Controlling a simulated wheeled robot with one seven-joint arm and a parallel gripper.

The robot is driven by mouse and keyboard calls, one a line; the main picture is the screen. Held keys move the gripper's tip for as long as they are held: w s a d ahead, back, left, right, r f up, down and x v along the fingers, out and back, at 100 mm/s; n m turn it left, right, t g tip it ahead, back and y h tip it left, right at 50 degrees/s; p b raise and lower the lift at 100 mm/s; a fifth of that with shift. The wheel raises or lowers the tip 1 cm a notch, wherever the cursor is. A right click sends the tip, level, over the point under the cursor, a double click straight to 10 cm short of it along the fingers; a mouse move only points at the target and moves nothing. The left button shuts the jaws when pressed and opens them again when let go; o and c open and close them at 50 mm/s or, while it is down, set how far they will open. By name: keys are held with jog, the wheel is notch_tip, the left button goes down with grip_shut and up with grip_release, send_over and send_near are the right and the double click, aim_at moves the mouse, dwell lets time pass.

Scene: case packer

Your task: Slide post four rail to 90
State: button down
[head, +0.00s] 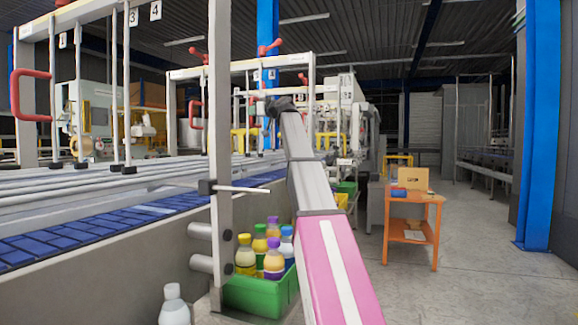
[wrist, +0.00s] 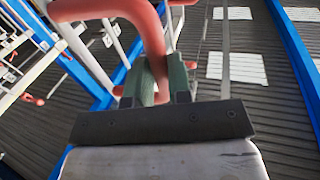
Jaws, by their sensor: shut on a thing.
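My gripper (wrist: 161,84) shows in the wrist view with its two green fingers closed on a red curved handle (wrist: 150,28). The handle passes between the fingers and bends away to the upper left. In the head view my gripper (head: 279,104) is at the far end of my raised arm, beside a white frame (head: 247,65) over the conveyor. Small number tags (head: 271,74) hang on that frame, one reading 4. The handle in my grip is hidden or too small to make out there. No scale mark or 90 is readable.
A nearer white frame (head: 28,98) has a red handle (head: 16,96) and tags 3 and 4 (head: 155,10). The blue conveyor (head: 130,218) runs below. A green crate (head: 262,297) of bottles stands beside my arm. An orange table (head: 413,197) and clear floor lie right.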

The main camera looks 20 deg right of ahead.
jog(key=shift+s+d, duration=0.45)
jog(key=shift+d, duration=0.15)
dwell(0.3)
jog(key=c, duration=0.9)
grip_release()
jog(key=v, duration=0.7)
